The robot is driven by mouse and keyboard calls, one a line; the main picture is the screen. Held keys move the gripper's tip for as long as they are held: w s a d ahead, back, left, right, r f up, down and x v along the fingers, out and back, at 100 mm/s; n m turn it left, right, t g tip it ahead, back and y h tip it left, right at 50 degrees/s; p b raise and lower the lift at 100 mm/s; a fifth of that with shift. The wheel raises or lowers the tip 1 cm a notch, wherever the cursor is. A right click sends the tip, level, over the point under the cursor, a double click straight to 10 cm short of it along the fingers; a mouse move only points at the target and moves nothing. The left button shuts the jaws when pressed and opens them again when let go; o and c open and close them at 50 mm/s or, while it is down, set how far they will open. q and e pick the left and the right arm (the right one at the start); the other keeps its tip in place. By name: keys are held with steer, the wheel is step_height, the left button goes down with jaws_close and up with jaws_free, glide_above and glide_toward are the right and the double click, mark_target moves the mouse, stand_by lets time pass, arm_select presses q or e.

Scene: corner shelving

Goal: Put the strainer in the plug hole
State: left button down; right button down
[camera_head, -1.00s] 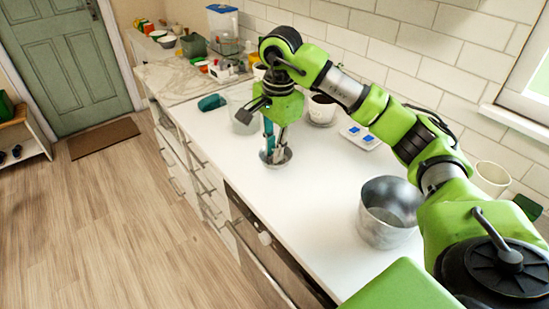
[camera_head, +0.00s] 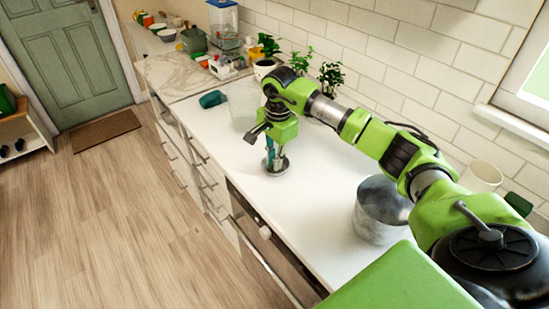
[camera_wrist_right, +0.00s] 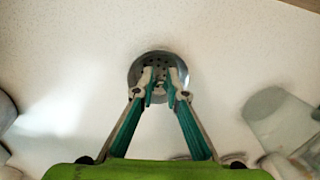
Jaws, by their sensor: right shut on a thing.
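The strainer (camera_head: 281,166) is a small round metal dish with holes, low over the white countertop. I cannot tell whether it touches the counter. My right gripper (camera_head: 272,158) points down, with its teal fingers at the strainer. The right wrist view shows the perforated strainer (camera_wrist_right: 160,62) from above, with the fingertips of my right gripper (camera_wrist_right: 159,84) closed together at its middle. No plug hole or sink shows in either view. My left gripper is out of view.
A metal pot (camera_head: 380,211) stands on the counter (camera_head: 306,222) to the right. A clear container (camera_head: 242,103) and a teal item (camera_head: 213,99) lie beyond the gripper. Potted plants (camera_head: 329,76) line the tiled wall. The counter between strainer and pot is clear.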

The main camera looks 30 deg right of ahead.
steer(key=c, duration=2)
jaws_free()
steer(key=shift+c, duration=0.2)
step_height(320, 180, up, 12)
steer(key=b, duration=0.3)
steer(key=shift+s, duration=0.45)
